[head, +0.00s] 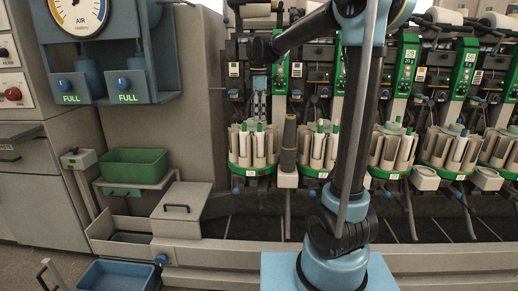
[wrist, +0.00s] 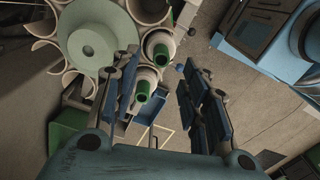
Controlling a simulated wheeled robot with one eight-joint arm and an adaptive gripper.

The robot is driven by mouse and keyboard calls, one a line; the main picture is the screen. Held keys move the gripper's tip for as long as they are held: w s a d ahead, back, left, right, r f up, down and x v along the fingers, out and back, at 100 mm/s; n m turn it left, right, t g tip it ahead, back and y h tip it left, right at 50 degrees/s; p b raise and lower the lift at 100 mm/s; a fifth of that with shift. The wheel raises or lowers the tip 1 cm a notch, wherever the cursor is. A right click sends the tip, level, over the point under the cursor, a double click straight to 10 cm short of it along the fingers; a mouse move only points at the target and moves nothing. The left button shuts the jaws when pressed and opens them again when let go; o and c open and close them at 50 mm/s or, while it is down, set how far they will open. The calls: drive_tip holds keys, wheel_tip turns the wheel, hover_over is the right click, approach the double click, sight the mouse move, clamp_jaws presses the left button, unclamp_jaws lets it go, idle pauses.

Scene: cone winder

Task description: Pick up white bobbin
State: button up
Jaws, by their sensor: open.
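The left round magazine (head: 241,168) in the head view holds several upright white bobbins (head: 259,146) with green tips. My gripper (head: 259,118) hangs just above it, fingers pointing down. In the wrist view my gripper (wrist: 157,97) is open with nothing clasped. One white bobbin with a green core (wrist: 142,91) shows between the fingers, nearer the left one. Another white bobbin (wrist: 159,47) stands just beyond it, by the pale green hub (wrist: 88,47). Contact between finger and bobbin cannot be told.
More magazines (head: 390,150) with bobbins stand along the machine to the right. A dark tapered post (head: 289,145) stands close right of the left magazine. A green bin (head: 134,168) and a blue bin (head: 116,275) are at the left. In the wrist view, several neighbouring pockets look empty.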

sight(260, 124)
drive_tip(key=shift+d+f, duration=0.15)
drive_tip(key=shift+f, duration=1.15)
drive_tip(key=shift+d+f, duration=0.1)
drive_tip(key=shift+f, duration=1.2)
drive_tip(key=shift+c, duration=0.5)
clamp_jaws()
